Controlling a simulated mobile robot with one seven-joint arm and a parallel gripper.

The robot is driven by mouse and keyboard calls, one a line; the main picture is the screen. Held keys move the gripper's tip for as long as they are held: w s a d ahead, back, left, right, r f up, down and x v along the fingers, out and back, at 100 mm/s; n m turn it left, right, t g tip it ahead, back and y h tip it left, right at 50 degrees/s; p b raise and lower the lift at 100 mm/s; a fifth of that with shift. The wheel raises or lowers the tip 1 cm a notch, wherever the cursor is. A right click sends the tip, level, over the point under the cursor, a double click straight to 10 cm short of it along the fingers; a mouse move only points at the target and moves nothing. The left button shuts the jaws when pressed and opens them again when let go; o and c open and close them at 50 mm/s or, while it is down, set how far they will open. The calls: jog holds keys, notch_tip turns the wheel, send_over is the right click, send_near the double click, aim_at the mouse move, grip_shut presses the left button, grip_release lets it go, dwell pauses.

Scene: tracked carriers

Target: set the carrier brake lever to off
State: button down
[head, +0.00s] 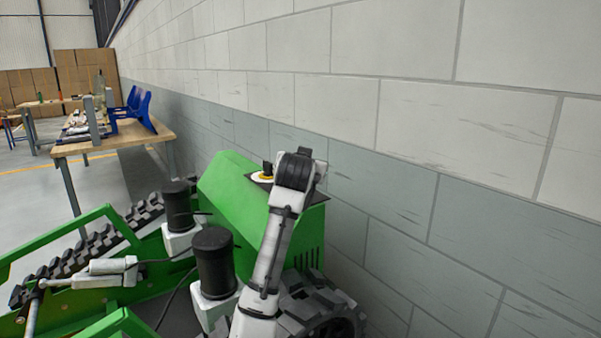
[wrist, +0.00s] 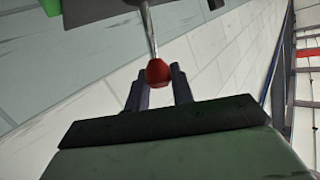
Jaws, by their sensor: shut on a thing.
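The brake lever shows in the wrist view as a thin metal rod (wrist: 149,32) with a red knob (wrist: 158,73) at its end. My gripper (wrist: 157,80) has one dark finger on each side of the red knob and is shut on it. The rod runs up from the knob towards a grey plate (wrist: 95,9) at the top of the picture. The green tracked carrier (head: 226,185) stands by the wall in the head view. My arm reaches over its near right end, and my gripper and the lever are hidden there.
A black knob on a yellow disc (head: 263,177) sits on the carrier's top, close to my arm. Two black cylinders (head: 213,262) stand on the near side. A block wall (head: 430,175) runs close along the right. A wooden workbench (head: 115,140) stands further back left.

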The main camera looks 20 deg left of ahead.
jog(key=shift+s+d, duration=0.15)
jog(key=shift+d, duration=0.05)
jog(key=shift+s+d+f, duration=0.2)
jog(key=shift+d+f, duration=0.05)
jog(key=shift+f, duration=0.05)
dwell(0.3)
jog(key=c, duration=1.2)
grip_release()
jog(key=shift+d, duration=0.15)
jog(key=v, duration=1.3)
jog(key=shift+s, duration=0.4)
